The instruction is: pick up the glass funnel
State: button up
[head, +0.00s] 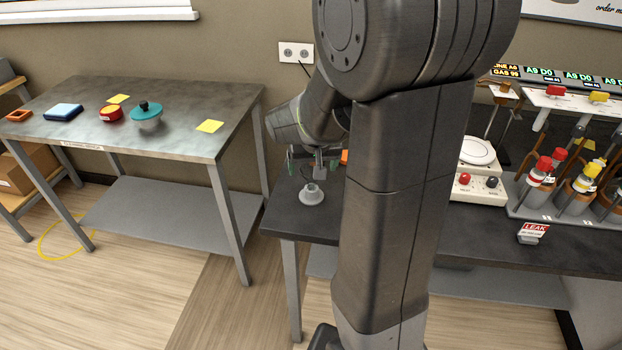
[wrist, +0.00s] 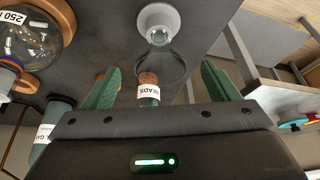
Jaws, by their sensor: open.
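The glass funnel (wrist: 163,66) shows in the wrist view as a faint clear cone with a thin round rim. It appears to stand in a grey round base (wrist: 158,22), which also shows in the head view (head: 312,195) near the left end of the dark bench. My gripper (wrist: 160,72) has its two green fingers spread wide, with the funnel's rim between them in the picture. Whether they touch it I cannot tell. In the head view my gripper (head: 312,165) is just above the base, and the clear glass is hard to make out there.
A corked vial labelled BEADS (wrist: 148,88) stands close by. A round flask (wrist: 38,35) is at the left of the wrist view. A white hotplate (head: 478,188) and a tube rack (head: 565,205) stand further right. The dark bench's left edge is close to the base.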

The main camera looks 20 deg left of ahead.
aim_at(311, 174)
jog(key=shift+w+a+f, duration=0.15)
jog(key=shift+p+x, duration=0.35)
jog(key=shift+x, duration=2.15)
